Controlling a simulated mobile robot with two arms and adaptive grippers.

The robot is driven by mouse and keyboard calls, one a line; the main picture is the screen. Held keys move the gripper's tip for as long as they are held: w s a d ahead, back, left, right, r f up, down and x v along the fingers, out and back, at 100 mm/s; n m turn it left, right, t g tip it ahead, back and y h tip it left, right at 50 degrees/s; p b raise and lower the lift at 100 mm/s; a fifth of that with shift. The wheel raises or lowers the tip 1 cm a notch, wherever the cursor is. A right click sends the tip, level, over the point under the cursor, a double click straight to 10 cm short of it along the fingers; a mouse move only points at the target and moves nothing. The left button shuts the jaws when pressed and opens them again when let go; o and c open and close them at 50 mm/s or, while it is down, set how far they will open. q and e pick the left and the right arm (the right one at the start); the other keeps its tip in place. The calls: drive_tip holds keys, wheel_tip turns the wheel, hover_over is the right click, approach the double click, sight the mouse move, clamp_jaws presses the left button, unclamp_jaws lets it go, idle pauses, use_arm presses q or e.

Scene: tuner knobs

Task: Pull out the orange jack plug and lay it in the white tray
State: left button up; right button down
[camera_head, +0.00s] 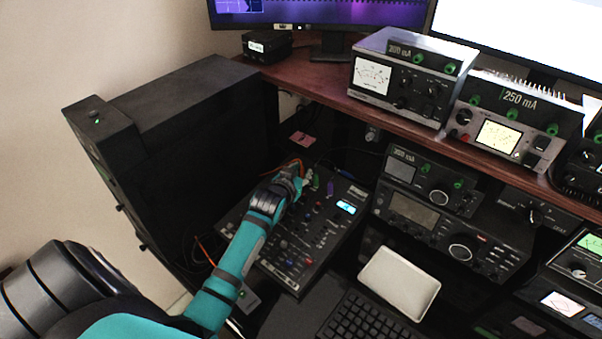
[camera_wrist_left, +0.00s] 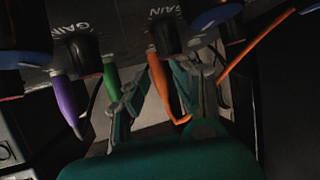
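The orange jack plug (camera_wrist_left: 158,78) sits at the mixer panel beside a black GAIN knob in the left wrist view. In the head view my left gripper (camera_head: 303,179) is at the top edge of the mixer (camera_head: 318,240) and hides the plug. A green plug (camera_wrist_left: 111,80) and a purple plug (camera_wrist_left: 69,103) stand to its left in the wrist view. The white tray (camera_head: 399,283) lies empty right of the mixer. My right gripper is not in view.
An orange cable (camera_wrist_left: 255,45) runs at the right of the wrist view. A keyboard (camera_head: 365,318) lies below the tray. Radio units (camera_head: 430,220) stand behind the tray, under a wooden shelf (camera_head: 330,92) with meters. A black cabinet (camera_head: 190,130) is at the left.

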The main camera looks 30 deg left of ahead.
use_arm(q)
drive_tip(key=shift+w+f, duration=0.1)
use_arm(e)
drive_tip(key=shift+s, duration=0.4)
use_arm(q)
drive_tip(key=shift+c, duration=0.3)
clamp_jaws()
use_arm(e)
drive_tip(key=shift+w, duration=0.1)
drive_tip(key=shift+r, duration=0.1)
